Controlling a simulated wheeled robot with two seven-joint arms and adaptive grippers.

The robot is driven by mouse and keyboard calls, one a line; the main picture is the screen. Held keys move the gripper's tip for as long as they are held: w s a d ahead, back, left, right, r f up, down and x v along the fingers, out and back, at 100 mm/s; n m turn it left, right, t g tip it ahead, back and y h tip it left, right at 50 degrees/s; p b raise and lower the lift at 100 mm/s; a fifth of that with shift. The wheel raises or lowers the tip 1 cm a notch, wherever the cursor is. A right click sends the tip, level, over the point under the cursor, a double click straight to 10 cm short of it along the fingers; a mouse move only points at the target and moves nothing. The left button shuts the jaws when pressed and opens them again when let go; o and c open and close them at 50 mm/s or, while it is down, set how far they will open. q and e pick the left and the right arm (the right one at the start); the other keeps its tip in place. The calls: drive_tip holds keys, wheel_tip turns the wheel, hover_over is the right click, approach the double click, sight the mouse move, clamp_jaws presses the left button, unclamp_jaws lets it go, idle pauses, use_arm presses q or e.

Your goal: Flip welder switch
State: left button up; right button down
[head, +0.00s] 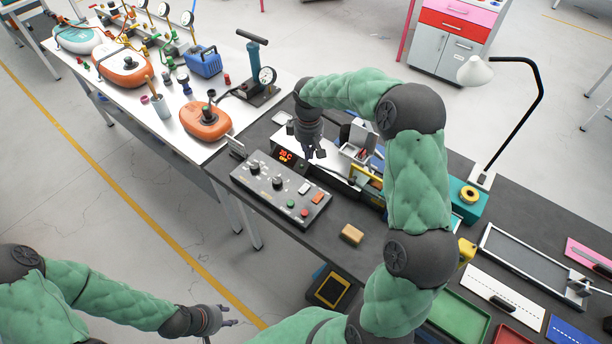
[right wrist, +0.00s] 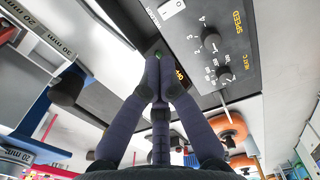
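The welder's grey control panel (head: 262,192) lies on the dark bench, with two black knobs, a pale switch (head: 304,188), and orange, green and red buttons. In the right wrist view the pale switch (right wrist: 172,8), marked I and O, is at the top edge, partly cut off. My left gripper (head: 230,316) is open and empty, low over the floor.
A tan block (head: 351,234) lies on the bench right of the panel. A desk lamp (head: 478,71) and a teal tape dispenser (head: 468,206) stand further right. A white table (head: 170,125) with orange pump units adjoins at left. My right arm hides part of the bench.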

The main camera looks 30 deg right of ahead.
sight(308, 185)
wheel_tip(308, 185, down, 14)
drive_tip(key=shift+f+b, duration=0.1)
drive_tip(key=shift+b, duration=0.95)
drive_tip(key=shift+d+f+b, duration=0.1)
drive_tip(key=shift+f+b, duration=0.2)
drive_tip(key=shift+f, duration=0.1)
drive_tip(key=shift+r, duration=0.25)
drive_tip(key=shift+r+p, duration=0.6)
drive_tip(key=shift+r, duration=0.05)
drive_tip(key=shift+w+r, duration=0.1)
